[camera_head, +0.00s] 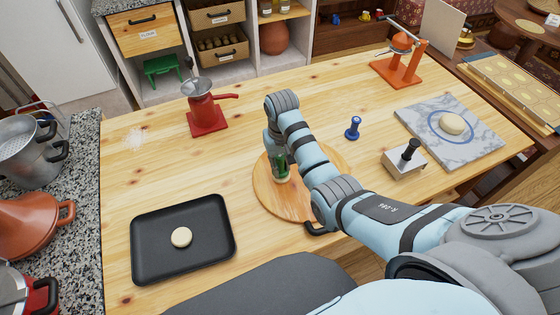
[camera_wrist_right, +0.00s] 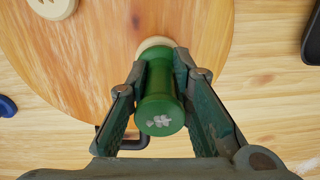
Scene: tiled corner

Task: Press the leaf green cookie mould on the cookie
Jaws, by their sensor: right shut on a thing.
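The leaf green cookie mould (camera_head: 281,171) is upright over the round wooden board. In the right wrist view the mould (camera_wrist_right: 160,95) is a green spool shape with a pale mark on its near end. My right gripper (camera_head: 279,160) is shut on it, one finger on each side. A pale round cookie (camera_wrist_right: 156,43) shows at the mould's far end, mostly hidden by it; I cannot tell if they touch. A second cookie (camera_wrist_right: 52,6), with faint marks, lies at the top left of that view. Another plain cookie (camera_head: 181,237) lies on the black tray. My left gripper is not in view.
The round board (camera_head: 268,195) has a black handle. The black tray (camera_head: 150,258) is at the front left. A blue mould (camera_head: 353,127), a metal block with black handle (camera_head: 405,160) and a marble slab (camera_head: 478,150) stand right. A red grinder (camera_head: 206,115) stands back left.

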